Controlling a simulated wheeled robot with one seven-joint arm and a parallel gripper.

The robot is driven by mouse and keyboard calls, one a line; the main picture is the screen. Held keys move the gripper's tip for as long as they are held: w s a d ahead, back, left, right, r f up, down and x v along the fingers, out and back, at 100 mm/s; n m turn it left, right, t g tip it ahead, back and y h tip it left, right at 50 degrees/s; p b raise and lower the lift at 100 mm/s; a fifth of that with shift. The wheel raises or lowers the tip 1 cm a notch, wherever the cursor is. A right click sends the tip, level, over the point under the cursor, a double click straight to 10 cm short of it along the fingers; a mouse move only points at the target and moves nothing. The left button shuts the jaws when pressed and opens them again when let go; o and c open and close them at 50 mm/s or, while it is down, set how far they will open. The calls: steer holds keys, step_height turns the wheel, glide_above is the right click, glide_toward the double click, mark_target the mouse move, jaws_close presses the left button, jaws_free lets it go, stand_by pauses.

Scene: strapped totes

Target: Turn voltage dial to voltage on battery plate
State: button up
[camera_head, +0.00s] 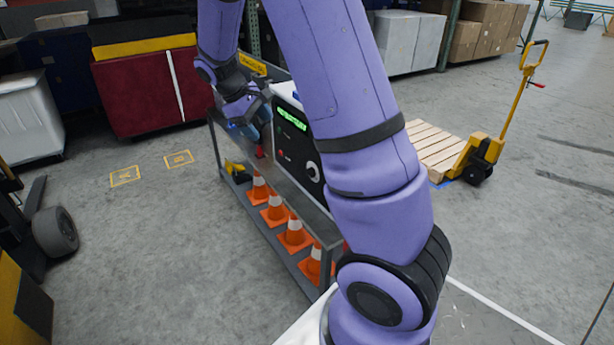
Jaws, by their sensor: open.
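A dark charger-like box (289,142) with a pale top stands on a grey metal cart (300,212). Its front has a lit green display, small lights and a round white dial (312,171) low on the right. My arm crosses in front of the box and hides its right side. My gripper (258,135) is at the box's left, apart from the dial; its jaws are open, and the fingers are small and partly dark. A small red item (260,152) shows just below it. I cannot make out a battery plate with a readable voltage.
Several orange cones (295,232) stand on the cart's lower shelf, beside a yellow and black item (237,171). A yellow pallet jack (485,150) and wooden pallet (432,145) are at right. A red tote (150,88) is at left.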

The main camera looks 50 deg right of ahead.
steer(key=w+d+f+n+g+h, duration=0.25)
steer(key=w+d+f, duration=0.2)
steer(key=f, duration=0.45)
steer(key=w+d+f+n+g+h, duration=0.1)
steer(key=w+d+f+n+h, duration=0.15)
steer(key=d+f, duration=0.45)
steer(key=n+t+h, duration=0.2)
steer(key=n+h, duration=0.5)
steer(key=h, duration=0.1)
glide_toward(308, 174)
steer(key=x, duration=0.9)
steer(key=shift+d+f, duration=0.1)
steer(key=shift+d, duration=0.1)
steer(key=c, duration=0.9)
